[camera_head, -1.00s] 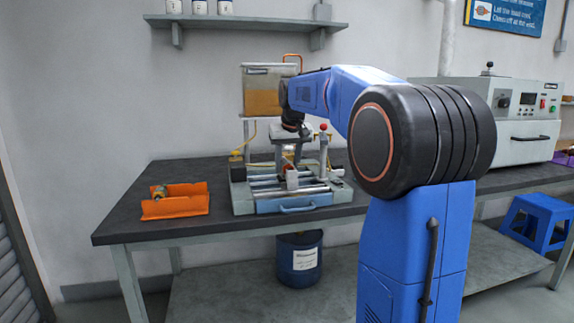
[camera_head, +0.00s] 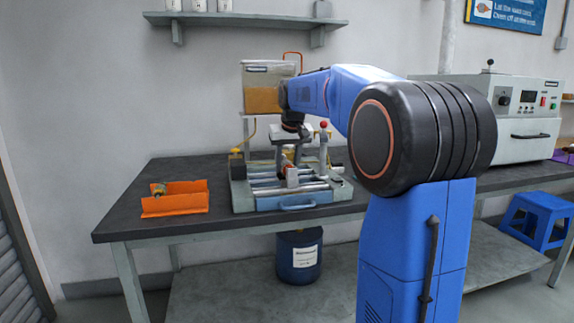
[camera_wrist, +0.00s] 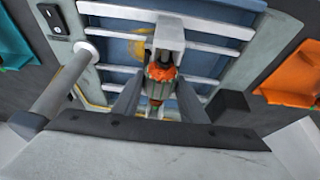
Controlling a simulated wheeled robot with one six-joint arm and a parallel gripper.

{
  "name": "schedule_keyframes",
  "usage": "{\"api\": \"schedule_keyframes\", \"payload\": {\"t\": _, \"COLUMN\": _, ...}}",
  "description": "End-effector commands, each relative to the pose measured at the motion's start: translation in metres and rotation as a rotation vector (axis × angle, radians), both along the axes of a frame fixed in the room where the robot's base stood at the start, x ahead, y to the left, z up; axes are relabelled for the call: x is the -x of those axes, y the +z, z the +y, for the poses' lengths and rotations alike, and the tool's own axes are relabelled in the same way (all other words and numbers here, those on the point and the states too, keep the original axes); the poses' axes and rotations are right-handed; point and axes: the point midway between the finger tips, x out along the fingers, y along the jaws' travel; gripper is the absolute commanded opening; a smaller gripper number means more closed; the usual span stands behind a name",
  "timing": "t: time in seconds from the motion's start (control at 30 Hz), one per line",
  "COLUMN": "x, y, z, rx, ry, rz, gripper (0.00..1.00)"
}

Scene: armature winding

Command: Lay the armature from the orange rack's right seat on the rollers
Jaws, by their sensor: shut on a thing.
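My gripper (camera_wrist: 158,105) is shut on an armature (camera_wrist: 160,78) with orange-red windings and a grey core, seen between the two fingers in the wrist view. It hangs over the bench machine with the pale rollers (camera_wrist: 165,20); I cannot tell whether it touches them. In the head view the machine's rollers (camera_head: 292,189) show below my gripper (camera_head: 290,150), partly behind a light block. The orange rack (camera_head: 178,207) stands to the left on the bench. Another armature (camera_head: 160,189) lies in its left seat and the right seat looks empty.
A clear bin with amber contents (camera_head: 268,88) stands behind the machine. A red-knobbed post (camera_head: 324,150) rises at its right side. A grey oven-like box (camera_head: 505,120) stands at the right. The bench between rack and machine is clear.

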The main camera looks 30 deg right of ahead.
Motion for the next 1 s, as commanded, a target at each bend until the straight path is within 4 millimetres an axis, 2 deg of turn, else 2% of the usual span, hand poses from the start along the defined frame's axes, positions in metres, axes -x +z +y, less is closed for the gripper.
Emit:
{"api": "schedule_keyframes", "payload": {"t": 0.2, "x": 0.000, "y": 0.001, "z": 0.000, "rx": 0.000, "ry": 0.000, "rz": -0.001, "gripper": 0.05}}
{"api": "schedule_keyframes", "payload": {"t": 0.23, "x": 0.000, "y": 0.001, "z": 0.000, "rx": 0.000, "ry": 0.000, "rz": -0.001, "gripper": 0.41}}
{"api": "schedule_keyframes", "payload": {"t": 0.3, "x": 0.000, "y": 0.000, "z": 0.000, "rx": 0.000, "ry": 0.000, "rz": -0.001, "gripper": 0.58}}
{"api": "schedule_keyframes", "payload": {"t": 0.33, "x": 0.000, "y": 0.000, "z": 0.000, "rx": 0.000, "ry": 0.000, "rz": -0.001, "gripper": 0.60}}
{"api": "schedule_keyframes", "payload": {"t": 0.7, "x": 0.002, "y": 0.004, "z": 0.000, "rx": 0.000, "ry": 0.000, "rz": 0.000, "gripper": 0.60}}
{"api": "schedule_keyframes", "payload": {"t": 0.87, "x": 0.009, "y": 0.023, "z": 0.002, "rx": 0.001, "ry": 0.000, "rz": -0.003, "gripper": 0.60}}
{"api": "schedule_keyframes", "payload": {"t": 1.0, "x": 0.018, "y": 0.048, "z": 0.005, "rx": 0.001, "ry": 0.000, "rz": -0.003, "gripper": 0.60}}
